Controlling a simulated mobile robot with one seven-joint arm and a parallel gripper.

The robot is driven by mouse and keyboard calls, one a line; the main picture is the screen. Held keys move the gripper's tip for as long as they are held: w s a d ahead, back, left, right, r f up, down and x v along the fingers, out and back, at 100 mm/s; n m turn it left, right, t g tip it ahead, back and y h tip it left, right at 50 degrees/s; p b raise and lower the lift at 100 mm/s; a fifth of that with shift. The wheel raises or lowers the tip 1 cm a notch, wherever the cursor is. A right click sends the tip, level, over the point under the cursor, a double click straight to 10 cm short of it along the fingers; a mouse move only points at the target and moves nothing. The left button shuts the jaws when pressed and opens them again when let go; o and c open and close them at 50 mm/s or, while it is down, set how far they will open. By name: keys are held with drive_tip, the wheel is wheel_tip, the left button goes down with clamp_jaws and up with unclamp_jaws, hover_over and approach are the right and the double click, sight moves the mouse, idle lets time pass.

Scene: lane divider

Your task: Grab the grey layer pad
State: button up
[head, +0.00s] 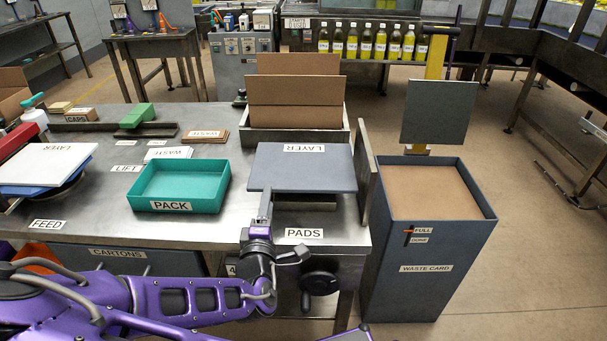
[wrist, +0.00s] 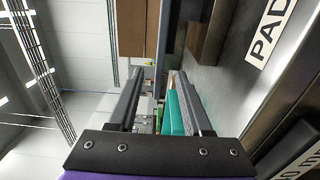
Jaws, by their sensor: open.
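The grey layer pad (head: 270,172) is a flat blue-grey sheet with a LAYER label. It lies level at the right end of the steel table, behind the PADS label. My gripper (head: 266,194) is at its front left edge in the head view, reaching in from the front. In the wrist view my gripper (wrist: 160,74) is open, with its two dark fingers apart. A thin grey edge, apparently the pad (wrist: 160,50), shows in the gap between them. I cannot tell whether either finger touches it.
A teal PACK tray (head: 180,205) stands left of the pad. A box with upright brown cardboard (head: 295,90) is behind it. A grey upright panel (head: 364,170) and the WASTE CARD bin (head: 430,270) are at right. A crank knob (head: 319,283) is below the table edge.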

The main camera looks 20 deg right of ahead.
sight(272, 171)
drive_tip(key=x, duration=1.1)
clamp_jaws()
